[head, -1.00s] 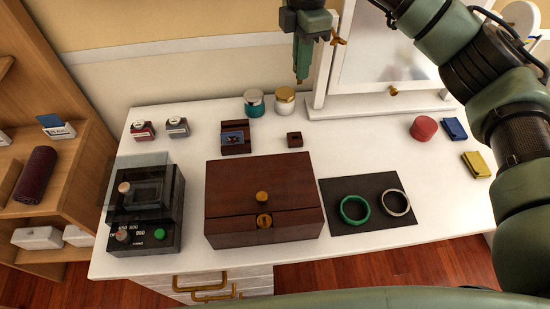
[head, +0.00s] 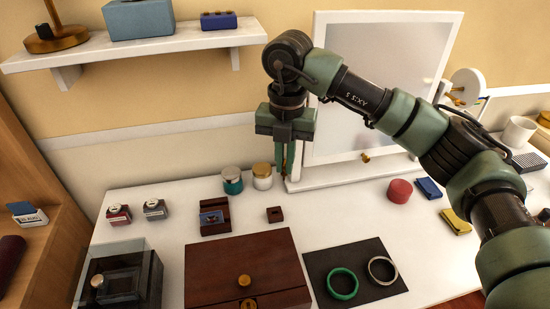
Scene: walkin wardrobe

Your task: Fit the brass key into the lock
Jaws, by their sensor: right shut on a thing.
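My right gripper (head: 285,172) points down above the back of the white table, just left of the mirror. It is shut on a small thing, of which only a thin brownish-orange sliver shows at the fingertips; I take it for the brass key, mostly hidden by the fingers. The dark wooden box (head: 215,266) stands at the front middle with a brass knob (head: 244,281) on its lid. The brass lock (head: 249,303) on its front is at the bottom edge, partly cut off. The gripper is behind the box and clear of it. My left gripper is not in view.
Two jars (head: 232,180), a small wooden block (head: 275,214) and a dark wooden holder (head: 215,216) stand behind the box. A black mat (head: 318,263) with two rings lies to its right. The mirror (head: 390,80) stands close to the gripper. A wall shelf (head: 150,46) is above.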

